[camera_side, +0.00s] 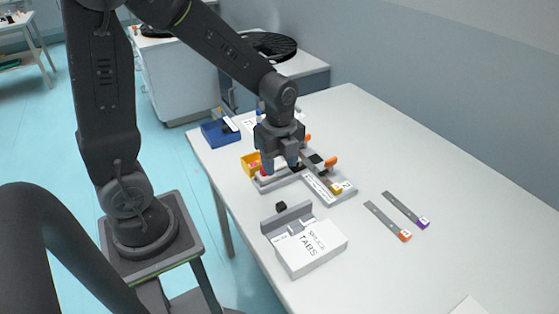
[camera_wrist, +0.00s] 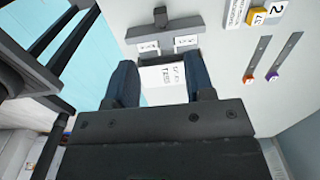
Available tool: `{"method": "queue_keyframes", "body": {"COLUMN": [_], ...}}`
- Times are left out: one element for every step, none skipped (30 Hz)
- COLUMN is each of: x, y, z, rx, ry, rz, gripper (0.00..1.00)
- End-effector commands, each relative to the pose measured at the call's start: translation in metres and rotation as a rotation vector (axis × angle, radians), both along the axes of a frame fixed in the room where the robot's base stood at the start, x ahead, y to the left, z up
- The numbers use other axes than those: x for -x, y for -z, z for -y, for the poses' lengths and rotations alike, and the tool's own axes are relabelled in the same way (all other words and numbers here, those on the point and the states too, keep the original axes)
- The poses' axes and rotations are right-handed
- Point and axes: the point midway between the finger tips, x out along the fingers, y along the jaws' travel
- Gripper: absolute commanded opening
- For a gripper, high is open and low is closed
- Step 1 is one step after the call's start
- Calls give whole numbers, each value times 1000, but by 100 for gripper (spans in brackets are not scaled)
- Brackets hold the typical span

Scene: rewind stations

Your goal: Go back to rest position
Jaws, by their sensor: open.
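My gripper (camera_side: 281,166) points down over the far-left part of the white table (camera_side: 400,150), close above a grey station (camera_side: 345,193) with orange knobs and a yellow tag. It hides part of that station. In the wrist view my gripper (camera_wrist: 160,75) has its two dark blue fingers apart, with nothing seen held between them. A white box marked TABS (camera_side: 313,250) stands nearer the side camera; in the wrist view the white box (camera_wrist: 163,80) shows between the fingers.
A yellow bin (camera_side: 251,163) sits left of my gripper and a blue bin (camera_side: 220,132) behind it. Strips with orange (camera_side: 388,221) and purple (camera_side: 405,210) ends lie right. The table's right side is mostly clear.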

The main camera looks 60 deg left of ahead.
Motion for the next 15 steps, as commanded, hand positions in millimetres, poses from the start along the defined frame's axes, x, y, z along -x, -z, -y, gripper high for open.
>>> {"method": "queue_keyframes", "body": {"x": [0,0,0,0,0,0,1,1,3,4,6,10,13,17,23], "y": [0,0,0,0,0,-1,-3,-6,-11,-16,-23,-33,-41,-49,-61], "z": [0,0,0,0,0,0,1,1,2,3,4,6,8,10,12], "rx": [0,0,0,0,0,0,-1,-1,-2,-2,-1,2,6,12,24], "ry": [0,0,0,0,-1,-7,-17,-35,-71,-107,-151,-223,-285,-353,-449], "rz": [0,0,0,0,1,3,8,15,27,40,56,82,103,126,157], "gripper": [49,49,49,49,49,49,49,49,49,49,49,49,49,49,49]}}
